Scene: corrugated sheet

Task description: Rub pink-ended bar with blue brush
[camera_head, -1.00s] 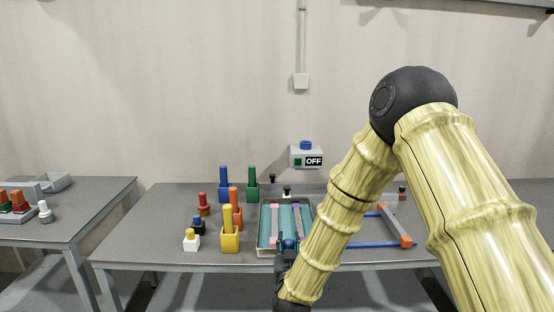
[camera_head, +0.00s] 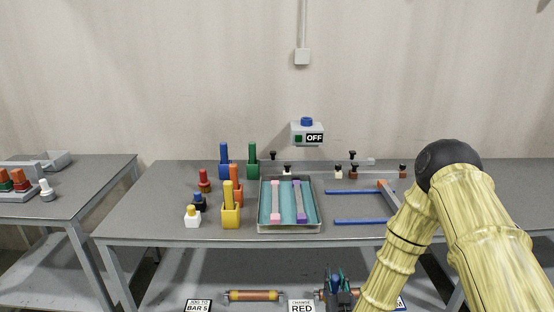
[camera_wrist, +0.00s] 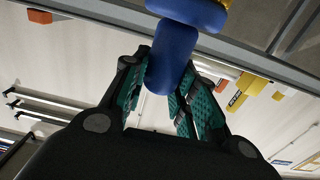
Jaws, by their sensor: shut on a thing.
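The pink-ended bar (camera_head: 276,202) lies lengthwise in the left part of a shallow tray (camera_head: 290,229) with a teal floor. A purple-ended bar (camera_head: 300,202) lies beside it on the right. My gripper (camera_head: 337,280) is low in front of the table's front edge, right of the tray and apart from it. It is shut on a blue piece, which I take to be the blue brush. In the wrist view its rounded blue handle (camera_wrist: 170,62) is between my teal finger pads (camera_wrist: 188,105). Its far end is cut off by the top edge.
Blue (camera_head: 224,171), green (camera_head: 253,171), orange (camera_head: 236,198) and yellow (camera_head: 230,216) holders with upright sticks stand left of the tray. Blue rails (camera_head: 360,222) lie right of it. An orange-ended bar (camera_head: 254,295) and signs are below. An OFF box (camera_head: 307,135) is behind.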

